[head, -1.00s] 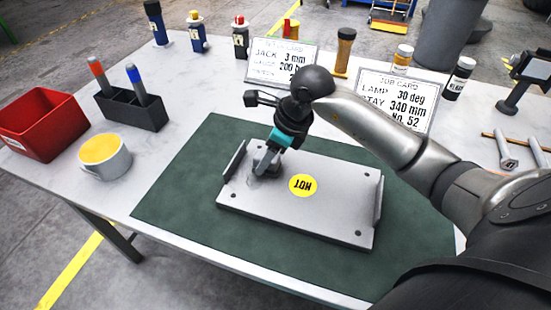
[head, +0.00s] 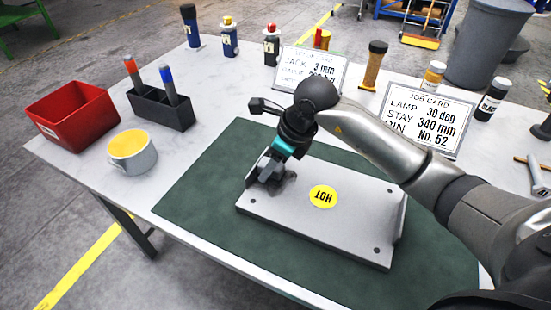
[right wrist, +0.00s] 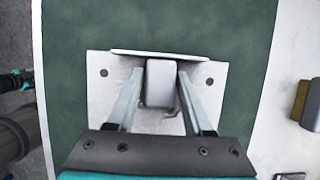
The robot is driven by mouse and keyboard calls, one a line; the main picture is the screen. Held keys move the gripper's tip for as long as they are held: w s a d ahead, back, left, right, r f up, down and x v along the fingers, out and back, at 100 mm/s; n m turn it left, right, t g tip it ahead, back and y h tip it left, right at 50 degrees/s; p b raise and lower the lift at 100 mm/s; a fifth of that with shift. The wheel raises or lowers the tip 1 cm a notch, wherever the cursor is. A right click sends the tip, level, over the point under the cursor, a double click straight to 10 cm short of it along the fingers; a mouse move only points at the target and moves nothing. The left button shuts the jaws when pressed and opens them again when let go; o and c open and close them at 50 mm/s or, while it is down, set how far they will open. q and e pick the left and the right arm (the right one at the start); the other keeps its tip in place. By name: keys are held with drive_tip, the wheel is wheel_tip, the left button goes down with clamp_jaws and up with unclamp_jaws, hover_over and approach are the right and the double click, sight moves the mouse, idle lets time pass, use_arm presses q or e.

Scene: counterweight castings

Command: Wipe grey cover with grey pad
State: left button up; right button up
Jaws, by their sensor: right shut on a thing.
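The grey cover (head: 345,228) is a flat plate with corner holes, a raised lip at its right end and a yellow HOT label (head: 323,197). It lies on a green mat (head: 190,200). My right gripper (head: 266,178) is over the cover's left end and hides most of the lip there. In the right wrist view its fingers (right wrist: 158,95) are shut on the grey pad (right wrist: 159,80), a rounded block close to the cover's lip (right wrist: 160,54). Darkish marks (right wrist: 172,112) show on the cover beside the pad. Whether the pad touches the cover is unclear. My left gripper is not seen clearly.
A mug (head: 132,158), a red bin (head: 72,115) and a black marker holder (head: 160,108) stand left of the mat. Two job cards (head: 430,118) and several bottles stand behind it. The mat in front of the cover is clear.

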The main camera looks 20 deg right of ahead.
sight(279, 184)
drive_tip(key=shift+s+d+f, duration=0.1)
drive_tip(key=shift+s+d, duration=0.6)
drive_tip(key=shift+s, duration=0.15)
drive_tip(key=shift+s+d+f, duration=0.1)
drive_tip(key=shift+s+d, duration=0.55)
drive_tip(key=shift+s, duration=0.2)
drive_tip(key=shift+s+d+r+b, duration=0.15)
drive_tip(key=shift+s+d+b, duration=0.2)
drive_tip(key=shift+s+d, duration=0.75)
drive_tip(key=shift+s+a, duration=0.65)
drive_tip(key=shift+a, duration=0.15)
drive_tip(key=shift+w+a+b, duration=0.3)
drive_tip(key=shift+w+a, duration=0.85)
drive_tip(key=shift+w, duration=0.2)
drive_tip(key=shift+w+a+r, duration=0.1)
drive_tip(key=shift+w+a, duration=1.2)
drive_tip(key=shift+w, duration=0.25)
drive_tip(key=shift+r, duration=0.1)
drive_tip(key=shift+r+p, duration=1.9)
drive_tip(key=shift+r, duration=1.05)
